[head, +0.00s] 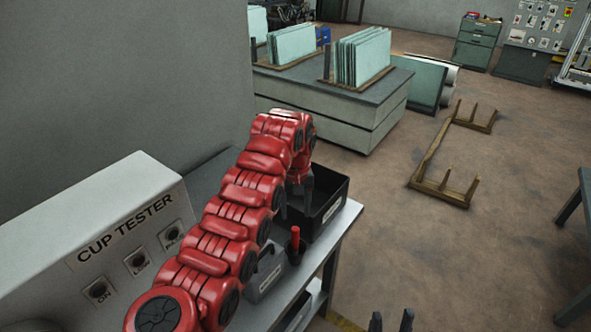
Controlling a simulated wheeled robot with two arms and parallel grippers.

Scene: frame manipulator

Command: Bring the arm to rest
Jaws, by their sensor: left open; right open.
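My red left arm stretches from the bottom left up over the bench beside the cup tester. My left gripper (296,203) hangs down at its end, over the near left part of a black bin (331,208). Its dark fingers are apart and I see nothing between them. Whether the tips are inside the bin or above it I cannot tell. My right gripper (391,322) shows only as two dark fingertips at the bottom edge. They are apart with floor between them, and the rest of that arm is out of view.
The cup tester (130,225) stands at the left. A grey box (266,275) and a red-handled tool (295,240) are on the bench (345,218) close to my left arm. A wooden frame (430,160) lies on the open floor. A table (585,190) edges in at right.

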